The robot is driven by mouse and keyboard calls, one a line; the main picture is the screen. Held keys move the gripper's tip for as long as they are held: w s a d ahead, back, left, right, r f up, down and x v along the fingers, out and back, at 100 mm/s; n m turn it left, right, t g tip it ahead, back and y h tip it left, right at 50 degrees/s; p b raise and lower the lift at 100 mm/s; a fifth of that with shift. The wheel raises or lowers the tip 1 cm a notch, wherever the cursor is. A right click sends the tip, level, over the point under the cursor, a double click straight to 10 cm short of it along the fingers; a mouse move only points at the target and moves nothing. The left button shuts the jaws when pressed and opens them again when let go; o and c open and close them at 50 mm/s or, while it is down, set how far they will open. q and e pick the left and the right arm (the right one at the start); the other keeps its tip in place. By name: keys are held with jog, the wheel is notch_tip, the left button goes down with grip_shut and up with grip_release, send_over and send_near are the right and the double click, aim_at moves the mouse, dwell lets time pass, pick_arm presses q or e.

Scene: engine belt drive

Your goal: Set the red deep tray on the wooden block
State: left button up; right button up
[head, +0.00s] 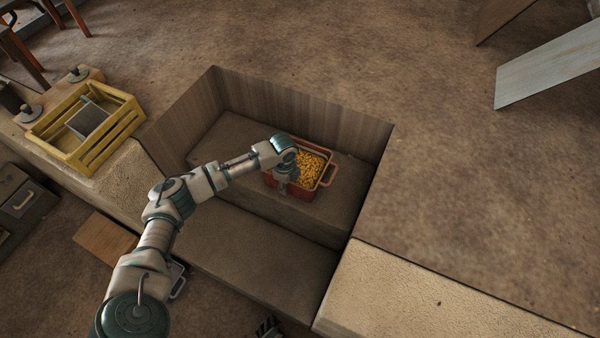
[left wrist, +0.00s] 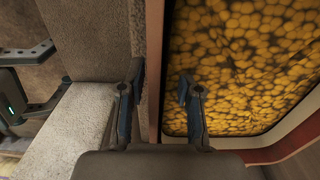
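The red deep tray (head: 323,178), full of small yellow pieces, sits on the raised step inside the sunken recess. In the left wrist view its red wall (left wrist: 155,60) runs between the fingers of my left gripper (left wrist: 162,92). One finger is outside the wall and the other is inside over the yellow pieces, with gaps showing, so the gripper is open. In the head view my left gripper (head: 284,186) is at the tray's near left side. A wooden block (head: 103,237) with a flat brown top stands at the lower left. My right gripper (left wrist: 50,78) shows open and empty at the left wrist view's edge.
A yellow crate (head: 92,160) with a grey item inside stands on the pale ledge at left. The recess has upright walls (head: 300,110) behind the tray. A pale ledge (head: 400,295) lies at lower right. The lower step (head: 255,255) is clear.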

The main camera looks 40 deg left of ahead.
pick_arm(q)
jog(key=shift+r, duration=0.15)
grip_shut()
jog(key=shift+r, duration=0.15)
